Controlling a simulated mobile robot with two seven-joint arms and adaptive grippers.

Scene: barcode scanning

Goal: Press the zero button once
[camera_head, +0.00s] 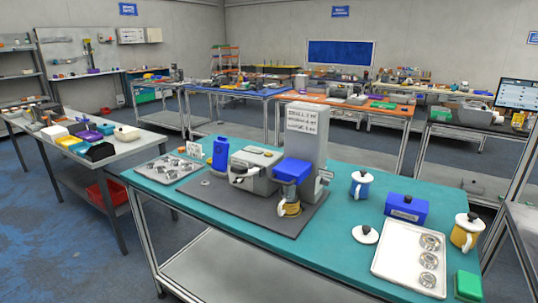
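No button that I can make out as the zero button shows; any marking is too small to read. On the teal table (380,192) a dark grey mat (235,212) carries a low grey device (253,175) with a dark part on its front. Right of it stands a tall grey panel (304,135) with dark lettering. A blue block-like part (292,171) sits in front of the panel, above a yellow-brown round item (290,209). Neither of my grippers is in view.
A blue container (220,154) and a metal tray with round pieces (168,168) stand left. Other benches surround the table.

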